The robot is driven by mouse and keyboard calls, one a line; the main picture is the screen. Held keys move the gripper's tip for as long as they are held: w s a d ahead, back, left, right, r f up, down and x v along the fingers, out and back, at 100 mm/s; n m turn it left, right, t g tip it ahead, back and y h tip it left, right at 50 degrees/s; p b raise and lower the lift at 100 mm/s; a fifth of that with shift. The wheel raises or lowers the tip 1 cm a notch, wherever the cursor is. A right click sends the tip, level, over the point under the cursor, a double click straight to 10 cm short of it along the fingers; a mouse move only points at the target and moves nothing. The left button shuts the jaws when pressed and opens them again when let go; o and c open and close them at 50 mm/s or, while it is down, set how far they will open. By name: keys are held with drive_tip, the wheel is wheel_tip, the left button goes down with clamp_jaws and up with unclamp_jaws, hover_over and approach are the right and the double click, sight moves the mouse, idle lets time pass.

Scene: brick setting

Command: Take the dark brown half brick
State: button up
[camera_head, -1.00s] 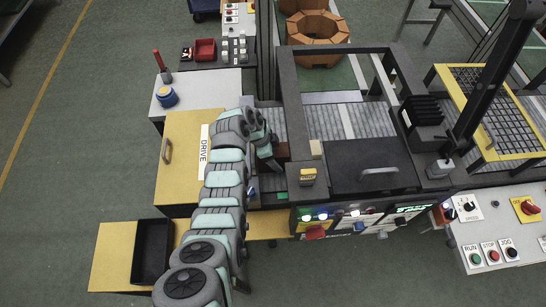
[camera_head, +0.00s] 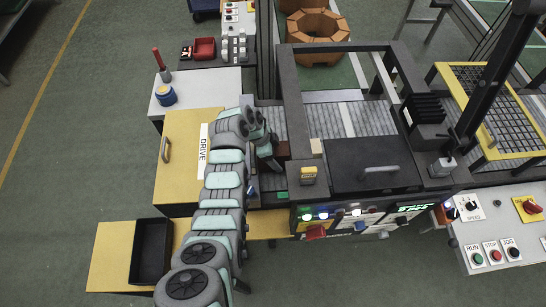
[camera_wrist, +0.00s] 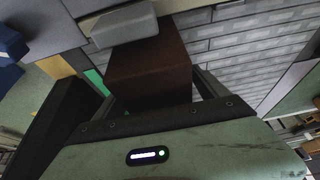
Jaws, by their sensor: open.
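The dark brown half brick (camera_wrist: 150,72) fills the upper middle of the wrist view, directly ahead of my gripper (camera_wrist: 160,95). My gripper is open, with one finger on each side of the brick's near end; I cannot tell whether they touch it. In the head view a small part of the brick (camera_head: 283,151) shows just right of my gripper (camera_head: 272,163), and my arm hides the rest.
A grey block (camera_wrist: 125,24) lies at the brick's far end. A light tan block (camera_head: 316,147) stands to the right, beside a black lidded panel (camera_head: 370,165). A yellow cabinet marked DRIVE (camera_head: 185,150) stands left of my arm. A black tray (camera_head: 151,250) is at lower left.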

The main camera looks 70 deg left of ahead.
idle(0.3)
clamp_jaws()
idle(0.8)
